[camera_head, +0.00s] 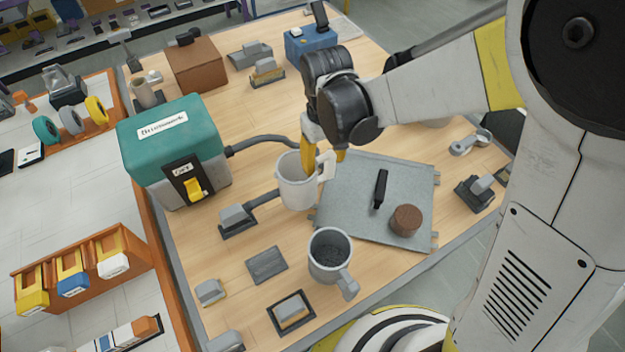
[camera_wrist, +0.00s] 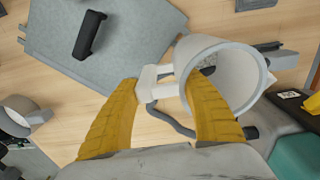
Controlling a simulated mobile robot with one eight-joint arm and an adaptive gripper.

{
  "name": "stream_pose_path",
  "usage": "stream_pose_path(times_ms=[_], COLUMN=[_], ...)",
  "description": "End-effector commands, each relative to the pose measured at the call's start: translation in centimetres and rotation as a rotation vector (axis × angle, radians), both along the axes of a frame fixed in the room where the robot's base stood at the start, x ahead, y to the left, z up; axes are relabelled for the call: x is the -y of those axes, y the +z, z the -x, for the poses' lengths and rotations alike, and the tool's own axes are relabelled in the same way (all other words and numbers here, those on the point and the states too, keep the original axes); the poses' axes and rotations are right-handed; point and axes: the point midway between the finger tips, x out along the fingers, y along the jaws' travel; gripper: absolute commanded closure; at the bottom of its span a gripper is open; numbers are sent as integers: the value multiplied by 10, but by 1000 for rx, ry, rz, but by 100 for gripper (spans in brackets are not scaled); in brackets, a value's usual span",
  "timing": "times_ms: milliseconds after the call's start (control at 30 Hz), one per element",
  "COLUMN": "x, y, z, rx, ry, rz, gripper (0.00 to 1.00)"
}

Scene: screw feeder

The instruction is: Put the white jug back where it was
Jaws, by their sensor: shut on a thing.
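The white jug (camera_head: 297,184) is near the middle of the bench in the head view, roughly upright with its handle to the right. In the wrist view the jug (camera_wrist: 228,78) shows its open mouth and part of its inside. My gripper (camera_head: 321,160) reaches down from above with its yellow fingers at the handle. In the wrist view the gripper (camera_wrist: 160,82) has a finger on each side of the handle and is shut on it. I cannot tell whether the jug's base touches the bench.
A grey tray (camera_head: 345,190) with a black handle and a brown round block (camera_head: 405,220) lies right of the jug. A grey jug (camera_head: 329,262) with dark contents stands in front. A green-topped machine (camera_head: 165,135) stands left. Small grey parts lie around; some bare wood shows between.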

Motion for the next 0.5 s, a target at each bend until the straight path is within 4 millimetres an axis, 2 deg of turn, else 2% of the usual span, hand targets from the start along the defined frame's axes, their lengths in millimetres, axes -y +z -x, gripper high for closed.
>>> stream_pose_path(times_ms=[100,200,333,500], x=[-16,-21,-22,-21], y=[-11,-14,-26,-52], z=[7,9,9,9], rx=[0,0,0,0], ry=[2,0,-1,-1], rz=[0,0,0,0], gripper=[89,89,89,89])
